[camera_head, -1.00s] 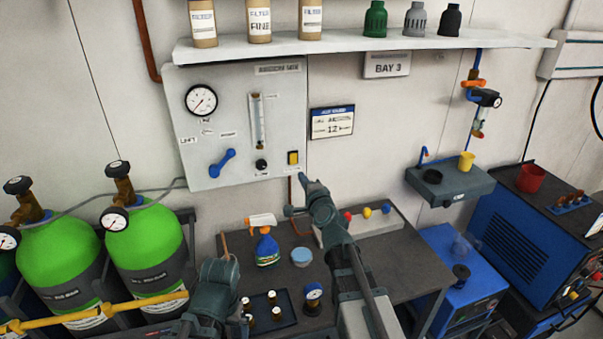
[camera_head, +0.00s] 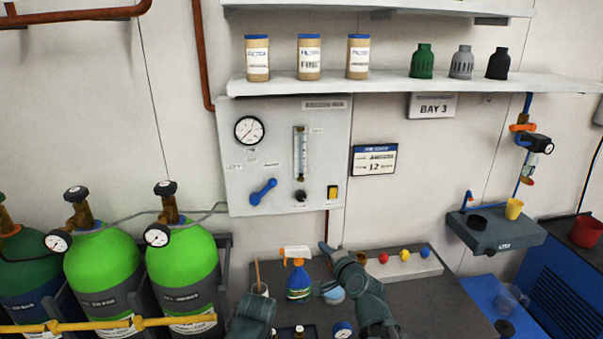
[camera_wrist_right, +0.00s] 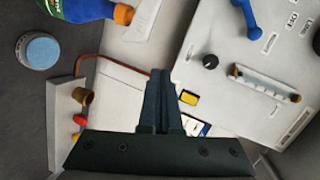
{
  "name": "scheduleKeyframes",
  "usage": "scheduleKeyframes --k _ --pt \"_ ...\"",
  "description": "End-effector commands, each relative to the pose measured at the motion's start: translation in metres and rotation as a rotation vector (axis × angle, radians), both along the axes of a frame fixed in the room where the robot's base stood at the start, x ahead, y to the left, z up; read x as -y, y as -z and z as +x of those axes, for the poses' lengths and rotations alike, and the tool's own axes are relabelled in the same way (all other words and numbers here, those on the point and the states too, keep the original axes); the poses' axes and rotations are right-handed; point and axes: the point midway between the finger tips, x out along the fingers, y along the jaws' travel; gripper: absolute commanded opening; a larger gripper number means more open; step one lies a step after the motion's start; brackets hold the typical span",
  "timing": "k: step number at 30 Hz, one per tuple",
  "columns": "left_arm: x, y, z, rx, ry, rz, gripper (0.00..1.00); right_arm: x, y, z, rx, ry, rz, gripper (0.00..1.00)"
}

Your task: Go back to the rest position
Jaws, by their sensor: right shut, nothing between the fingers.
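My right gripper (camera_head: 325,246) is shut and empty. In the head view it is in front of the back of the bench, below the grey panel (camera_head: 235,195). In the right wrist view its two fingers (camera_wrist_right: 160,78) lie together, with the yellow switch (camera_wrist_right: 189,98) of the panel just beyond them. A dark link of my left arm (camera_head: 252,314) shows at the bottom of the head view; its gripper does not show.
A spray bottle (camera_head: 299,280) and a round blue-lidded tin (camera_head: 334,294) stand on the bench (camera_head: 435,305) close to my right arm. A strip with coloured knobs (camera_head: 425,263) lies behind. Green cylinders (camera_head: 183,255) stand left. A shelf (camera_head: 390,82) hangs above.

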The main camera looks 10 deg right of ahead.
Motion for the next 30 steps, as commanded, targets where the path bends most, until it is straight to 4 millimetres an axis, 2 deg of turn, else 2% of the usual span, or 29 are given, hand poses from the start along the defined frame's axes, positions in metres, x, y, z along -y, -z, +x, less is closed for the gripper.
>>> scheduleKeyframes --k 1,3,6,8,12,15,18,22,30 --pt "0.0 0.0 0.0 0.0 0.0 0.0 1.0 -0.029 0.017 -0.011 -0.06 -0.108 -0.097 0.0" --pt "0.0 0.0 0.0 0.0 0.0 0.0 1.0 -0.065 0.048 -0.033 -0.159 -0.278 -0.264 0.0" --pt "0.0 0.0 0.0 0.0 0.0 0.0 1.0 -0.1 0.091 -0.077 -0.308 -0.525 -0.511 0.0" --pt "0.0 0.0 0.0 0.0 0.0 0.0 1.0 -0.11 0.113 -0.106 -0.398 -0.664 -0.653 0.0" --pt "0.0 0.0 0.0 0.0 0.0 0.0 1.0 -0.109 0.147 -0.168 -0.6 -0.938 -0.93 0.0" --pt "0.0 0.0 0.0 0.0 0.0 0.0 1.0 -0.099 0.156 -0.201 -0.723 -1.075 -1.068 0.0" --pt "0.0 0.0 0.0 0.0 0.0 0.0 1.0 -0.089 0.158 -0.223 -0.814 -1.165 -1.158 0.0" --pt "0.0 0.0 0.0 0.0 0.0 0.0 1.0 -0.082 0.157 -0.237 -0.878 -1.22 -1.211 0.0" --pt "0.0 0.0 0.0 0.0 0.0 0.0 1.0 -0.08 0.157 -0.24 -0.892 -1.229 -1.22 0.0"
